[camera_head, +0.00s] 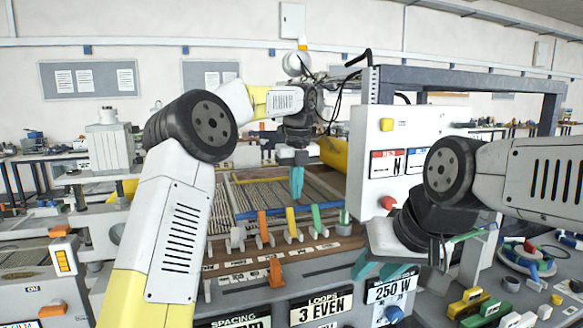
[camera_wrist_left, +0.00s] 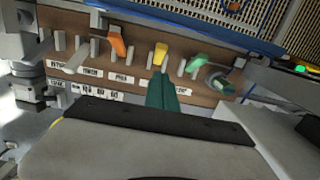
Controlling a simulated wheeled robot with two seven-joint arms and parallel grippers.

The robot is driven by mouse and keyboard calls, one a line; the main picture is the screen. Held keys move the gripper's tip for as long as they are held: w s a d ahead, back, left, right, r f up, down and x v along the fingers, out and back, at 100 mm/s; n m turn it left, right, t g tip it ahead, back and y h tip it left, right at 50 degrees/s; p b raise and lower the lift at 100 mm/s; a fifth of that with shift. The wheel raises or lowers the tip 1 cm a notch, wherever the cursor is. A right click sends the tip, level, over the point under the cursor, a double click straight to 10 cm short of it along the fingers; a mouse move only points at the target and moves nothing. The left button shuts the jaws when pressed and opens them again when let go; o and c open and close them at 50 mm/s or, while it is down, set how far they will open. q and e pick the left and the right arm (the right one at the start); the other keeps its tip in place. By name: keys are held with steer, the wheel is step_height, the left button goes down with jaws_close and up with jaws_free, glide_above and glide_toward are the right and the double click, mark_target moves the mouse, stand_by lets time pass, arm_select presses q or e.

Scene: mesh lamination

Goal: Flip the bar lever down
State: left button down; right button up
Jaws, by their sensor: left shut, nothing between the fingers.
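A row of small levers stands on a brown panel (camera_head: 325,250): a grey lever (camera_head: 237,238), an orange lever (camera_head: 263,227), a yellow lever (camera_head: 292,222) and a green lever (camera_head: 317,218). The labels are too small to read, so I cannot tell which is the bar lever. A blue bar (camera_head: 247,215) runs behind them. My left gripper (camera_head: 297,185) is shut and empty, pointing down above the row near the yellow lever. In the left wrist view its teal fingers (camera_wrist_left: 162,90) appear just below the yellow lever (camera_wrist_left: 160,54). My right gripper (camera_head: 377,271) has its teal fingers apart at the front right.
A white control box (camera_head: 380,150) with a red button (camera_head: 388,203) stands right of the levers. Cables (camera_head: 527,258) and coloured blocks (camera_head: 470,300) lie at the right.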

arm_select(q)
step_height(320, 180, up, 7)
steer(key=w, duration=0.1)
steer(key=shift+w+a+f, duration=0.2)
steer(key=shift+w+a, duration=0.1)
steer(key=shift+a, duration=0.05)
steer(key=s+a+r+n+t, duration=0.1)
steer(key=s+a+r+n, duration=0.1)
steer(key=s+a+n, duration=0.4)
steer(key=s+a+r+n+t, duration=0.2)
steer(key=s+a+n, duration=0.1)
steer(key=s+n, duration=0.55)
steer(key=s+a+f+n+t+h, duration=0.1)
steer(key=s+a+f+n, duration=0.2)
steer(key=s+f+n, duration=0.3)
steer(key=s+a+f+n+t+h, duration=0.1)
steer(key=s+a+f+n, duration=0.2)
steer(key=s+f+n, duration=0.4)
steer(key=s+n, duration=0.4)
steer(key=s, duration=0.2)
steer(key=shift+s+a+f, duration=0.2)
steer(key=shift+s, duration=0.15)
